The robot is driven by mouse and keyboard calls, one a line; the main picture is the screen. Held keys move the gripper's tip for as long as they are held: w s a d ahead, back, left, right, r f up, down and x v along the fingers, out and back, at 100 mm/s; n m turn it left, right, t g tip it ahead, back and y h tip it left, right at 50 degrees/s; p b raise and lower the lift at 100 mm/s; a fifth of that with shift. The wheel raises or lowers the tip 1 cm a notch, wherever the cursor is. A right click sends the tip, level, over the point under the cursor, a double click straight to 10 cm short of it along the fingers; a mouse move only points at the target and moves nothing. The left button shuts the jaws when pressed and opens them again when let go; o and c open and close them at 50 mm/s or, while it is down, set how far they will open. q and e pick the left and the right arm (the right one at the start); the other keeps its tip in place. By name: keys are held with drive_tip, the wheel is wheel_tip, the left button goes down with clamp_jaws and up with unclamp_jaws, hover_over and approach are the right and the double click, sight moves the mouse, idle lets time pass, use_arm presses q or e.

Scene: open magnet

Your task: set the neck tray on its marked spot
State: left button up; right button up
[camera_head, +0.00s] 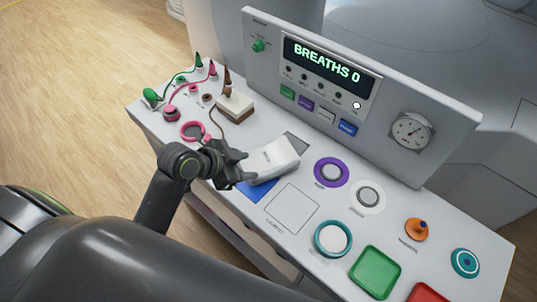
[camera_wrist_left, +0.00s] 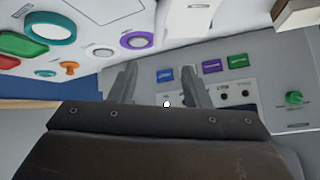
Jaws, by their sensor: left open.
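A white block-like piece (camera_head: 272,159), which looks like the neck tray, lies tilted in the picture near the middle of the white table. It partly covers a blue patch (camera_head: 257,190) and a grey patch (camera_head: 296,141). An outlined empty square (camera_head: 292,209) is marked just in front of it. I cannot tell which mark belongs to the tray. My left gripper (camera_head: 239,166) is at the tray's left end, and contact is unclear. In the left wrist view its open fingers (camera_wrist_left: 157,82) have nothing visibly between them. My right gripper is out of view.
An upright panel (camera_head: 270,30) with a display reading BREATHS 0 and a gauge (camera_head: 412,131) stands behind. Purple (camera_head: 318,168) and white (camera_head: 355,203) ringed knobs, a teal ring (camera_head: 319,246) and a green tray (camera_head: 375,272) are at right. Coloured cables (camera_head: 181,78) and a white-topped block (camera_head: 234,107) are at left.

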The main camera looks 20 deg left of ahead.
use_arm(q)
drive_tip(key=p, duration=0.2)
approach(279, 168)
drive_tip(key=d+r+x, duration=0.1)
drive_tip(key=x, duration=0.3)
drive_tip(key=shift+w+d+f+p, duration=0.1)
drive_tip(key=shift+w+f+p, duration=0.25)
drive_tip(key=shift+w+f, duration=0.5)
drive_tip(key=shift+w+d+f+p, duration=0.15)
drive_tip(key=shift+w+f+p, duration=0.05)
drive_tip(key=shift+f+p, duration=0.3)
drive_tip(key=x, duration=0.2)
drive_tip(key=shift+w+f+p, duration=0.1)
drive_tip(key=shift+f+p, duration=0.3)
drive_tip(key=shift+f, duration=0.05)
drive_tip(key=shift+w+d+f, duration=0.25)
drive_tip(key=shift+w+f, duration=0.15)
drive_tip(key=shift+f, duration=0.15)
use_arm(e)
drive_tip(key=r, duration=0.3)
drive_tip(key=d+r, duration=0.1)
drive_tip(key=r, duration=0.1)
